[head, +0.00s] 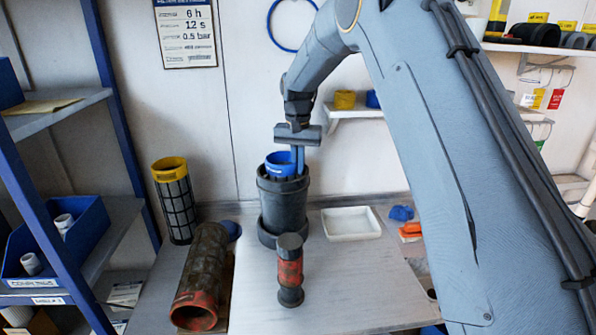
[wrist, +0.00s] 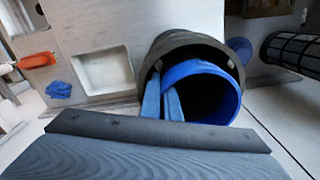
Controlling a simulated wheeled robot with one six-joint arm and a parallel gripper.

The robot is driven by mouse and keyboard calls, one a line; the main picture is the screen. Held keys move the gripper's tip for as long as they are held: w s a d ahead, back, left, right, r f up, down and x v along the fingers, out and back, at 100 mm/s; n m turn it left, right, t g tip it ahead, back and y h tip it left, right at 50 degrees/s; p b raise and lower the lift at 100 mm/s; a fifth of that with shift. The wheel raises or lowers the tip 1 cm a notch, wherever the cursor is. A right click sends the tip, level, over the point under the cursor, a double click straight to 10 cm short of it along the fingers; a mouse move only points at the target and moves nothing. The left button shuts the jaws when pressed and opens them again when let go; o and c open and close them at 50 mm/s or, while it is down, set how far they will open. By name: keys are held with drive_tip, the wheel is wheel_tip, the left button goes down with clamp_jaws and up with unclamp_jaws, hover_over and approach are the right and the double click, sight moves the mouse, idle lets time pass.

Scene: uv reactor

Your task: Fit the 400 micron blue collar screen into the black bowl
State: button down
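The blue collar screen (head: 279,167) stands partly inside the mouth of the black bowl (head: 284,208), its collar showing above the rim. In the wrist view the blue collar (wrist: 212,70) lies within the bowl's dark rim (wrist: 170,42); its lower part is hidden. My gripper (head: 297,160) points down at the collar's right side in the head view. In the wrist view its two narrow fingers (wrist: 161,100) are close together, on either side of the collar's wall, and appear shut on it. Whether the screen is fully seated cannot be seen.
A yellow-collared mesh screen (head: 175,202) stands at the left. A dark pipe with a red end (head: 203,275) and a red-and-black cylinder (head: 290,272) are in front. A white tray (head: 351,223) is right of the bowl. Blue shelving (head: 120,115) stands at left.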

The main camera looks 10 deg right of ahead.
drive_tip(key=shift+f, duration=0.15)
drive_tip(key=c, duration=2.3)
unclamp_jaws()
wheel_tip(320, 180, up, 12)
drive_tip(key=b, duration=0.3)
drive_tip(key=shift+b, duration=0.35)
drive_tip(key=s+d+f+n, duration=0.1)
drive_tip(key=s+d+f, duration=0.2)
drive_tip(key=s+f, duration=0.3)
drive_tip(key=s+d+f+n, duration=0.1)
drive_tip(key=s+d+f, duration=0.3)
drive_tip(key=s, duration=1.3)
drive_tip(key=s+d+f+n+t, duration=0.1)
drive_tip(key=s+d+f, duration=0.3)
drive_tip(key=s+f, duration=0.5)
drive_tip(key=s, duration=0.2)
drive_tip(key=shift+s+f+n, duration=0.2)
drive_tip(key=shift+s+n, duration=0.1)
drive_tip(key=shift+s, duration=0.1)
